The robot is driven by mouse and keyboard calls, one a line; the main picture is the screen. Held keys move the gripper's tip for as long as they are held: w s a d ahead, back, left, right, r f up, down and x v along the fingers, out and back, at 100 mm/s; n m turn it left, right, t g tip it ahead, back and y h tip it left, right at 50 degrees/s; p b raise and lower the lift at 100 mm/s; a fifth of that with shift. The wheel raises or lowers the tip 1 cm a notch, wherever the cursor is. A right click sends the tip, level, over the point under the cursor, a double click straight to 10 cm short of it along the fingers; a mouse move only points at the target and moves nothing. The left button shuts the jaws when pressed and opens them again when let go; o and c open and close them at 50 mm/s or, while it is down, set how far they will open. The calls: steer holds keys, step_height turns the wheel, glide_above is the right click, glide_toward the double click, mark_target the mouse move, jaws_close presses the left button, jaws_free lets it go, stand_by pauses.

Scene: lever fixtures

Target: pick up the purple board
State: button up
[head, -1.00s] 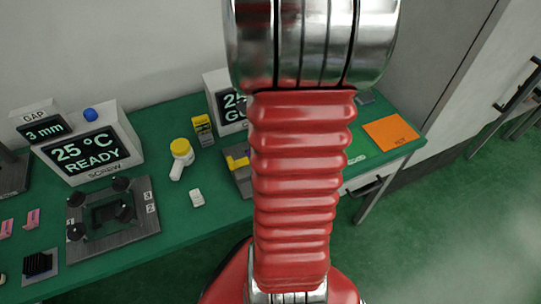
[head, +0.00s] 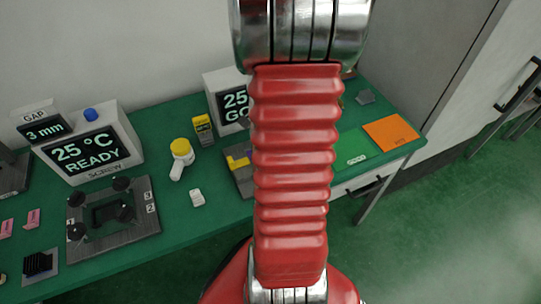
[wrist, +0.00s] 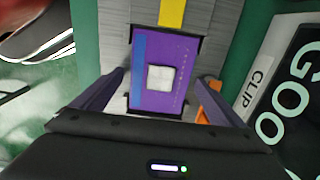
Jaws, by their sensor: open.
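The purple board (wrist: 183,55) shows in the wrist view. It has a pale square chip in its middle and a blue strip along its left edge. It sits in a grey fixture (wrist: 113,40) with dark corner pieces and a yellow part (wrist: 172,14) at its far end. My gripper (wrist: 160,92) is open, with one finger on each side of the board's near end. I cannot tell how high the fingers are above it. In the head view my red arm hides the board and the gripper; part of the fixture with yellow (head: 238,162) shows beside the arm.
A display box marked CLIP (wrist: 285,90) stands close to the right of the fixture. On the green table, a yellow-capped white bottle (head: 181,158), a dark clamp frame (head: 112,212) and an orange mat (head: 391,132) stand apart from the fixture.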

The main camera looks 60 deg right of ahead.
steer(key=shift+c, duration=0.2)
steer(key=c, duration=1.1)
steer(key=shift+r, duration=0.15)
steer(key=shift+c, duration=0.2)
step_height(320, 180, up, 10)
stand_by(0.6)
